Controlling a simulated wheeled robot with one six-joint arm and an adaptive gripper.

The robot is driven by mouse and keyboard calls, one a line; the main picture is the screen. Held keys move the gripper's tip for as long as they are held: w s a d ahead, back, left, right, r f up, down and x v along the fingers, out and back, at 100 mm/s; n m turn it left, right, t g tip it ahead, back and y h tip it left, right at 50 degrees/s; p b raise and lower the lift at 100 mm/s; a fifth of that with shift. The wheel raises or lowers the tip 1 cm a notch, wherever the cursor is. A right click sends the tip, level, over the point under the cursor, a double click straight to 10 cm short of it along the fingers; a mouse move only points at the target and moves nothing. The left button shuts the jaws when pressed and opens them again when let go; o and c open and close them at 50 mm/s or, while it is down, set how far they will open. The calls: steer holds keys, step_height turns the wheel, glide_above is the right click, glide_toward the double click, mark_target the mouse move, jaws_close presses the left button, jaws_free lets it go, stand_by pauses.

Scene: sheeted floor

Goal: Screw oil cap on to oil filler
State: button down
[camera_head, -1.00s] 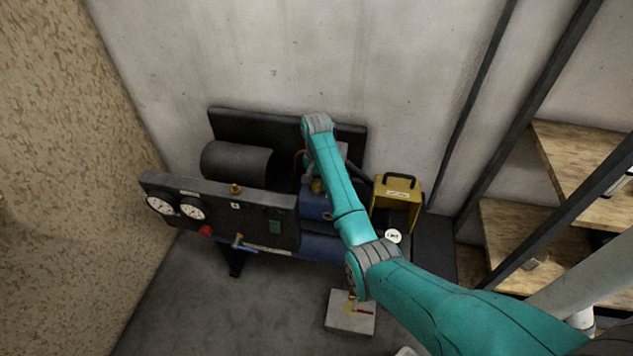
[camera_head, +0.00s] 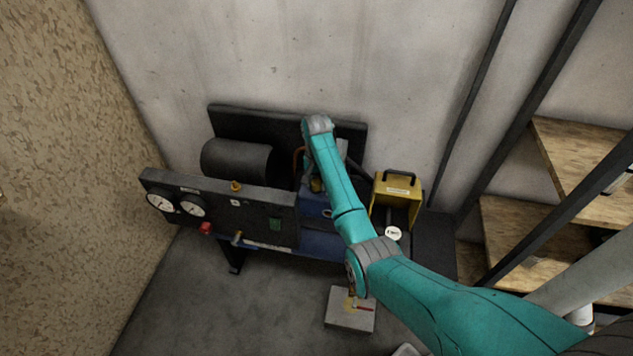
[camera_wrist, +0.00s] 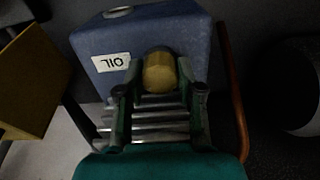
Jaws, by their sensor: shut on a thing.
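The oil cap (camera_wrist: 158,73) is a rounded, brass-yellow piece. My gripper (camera_wrist: 157,78) is shut on it in the wrist view, with one finger on each side. The oil filler unit is a blue box (camera_wrist: 190,35) with a white OIL label, just beyond the cap. In the head view the blue box (camera_head: 312,207) is partly behind my arm, and a bit of yellow shows beside the wrist. Whether the cap touches the box is unclear.
A yellow case (camera_head: 397,190) with a black handle stands right of the blue box. A dark gauge panel (camera_head: 220,208) is at left, a dark cylinder (camera_head: 236,160) behind it. A copper pipe (camera_wrist: 233,95) runs right of my gripper. Wooden shelves (camera_head: 520,235) stand at right.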

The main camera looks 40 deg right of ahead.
steer(key=m, duration=0.9)
steer(key=shift+m, duration=0.4)
steer(key=m, duration=0.9)
steer(key=shift+m, duration=0.4)
steer(key=c, duration=0.7)
jaws_free()
steer(key=shift+o, duration=0.2)
steer(key=shift+c, duration=0.8)
